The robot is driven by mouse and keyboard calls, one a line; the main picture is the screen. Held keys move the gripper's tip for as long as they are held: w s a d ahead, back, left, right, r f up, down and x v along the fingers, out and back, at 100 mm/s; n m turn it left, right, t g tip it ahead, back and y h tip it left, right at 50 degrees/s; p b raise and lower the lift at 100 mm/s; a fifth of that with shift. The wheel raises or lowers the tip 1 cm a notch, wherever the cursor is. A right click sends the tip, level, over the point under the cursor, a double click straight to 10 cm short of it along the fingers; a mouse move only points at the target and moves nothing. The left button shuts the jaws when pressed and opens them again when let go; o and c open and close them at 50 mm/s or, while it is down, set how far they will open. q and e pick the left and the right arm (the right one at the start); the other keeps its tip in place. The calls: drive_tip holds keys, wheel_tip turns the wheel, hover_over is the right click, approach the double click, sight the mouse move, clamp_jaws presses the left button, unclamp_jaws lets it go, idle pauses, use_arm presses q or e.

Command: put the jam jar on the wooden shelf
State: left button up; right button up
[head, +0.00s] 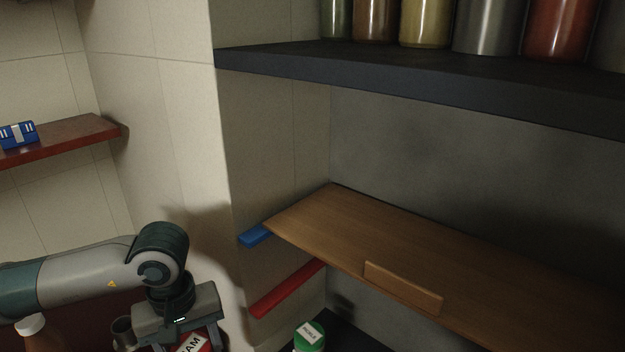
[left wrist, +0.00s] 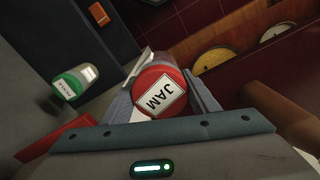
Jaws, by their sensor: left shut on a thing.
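The jam jar (left wrist: 160,92) has a red lid with a white label reading JAM. My left gripper (left wrist: 165,95) is shut on it in the left wrist view, one finger on each side. In the head view the jar (head: 190,344) shows only in part at the bottom edge, below my left gripper (head: 185,335). The wooden shelf (head: 400,250) is a bare brown board to the right of the gripper and higher in the picture. A small wooden block (head: 402,288) stands at its front edge. My right gripper is not in view.
A green-lidded pickle jar (head: 309,336) stands below the wooden shelf. A blue bar (head: 256,236) and a red bar (head: 288,288) are on the side wall. A dark shelf (head: 420,75) with several jars hangs above. A white-capped bottle (head: 32,328) stands at lower left.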

use_arm(q)
drive_tip(key=m, duration=0.2)
drive_tip(key=s+m, duration=0.1)
drive_tip(key=m, duration=0.2)
drive_tip(key=shift+d+f+m, duration=0.15)
drive_tip(key=shift+m, duration=0.15)
idle(0.9)
drive_tip(key=s+f, duration=0.4)
drive_tip(key=f, duration=1.1)
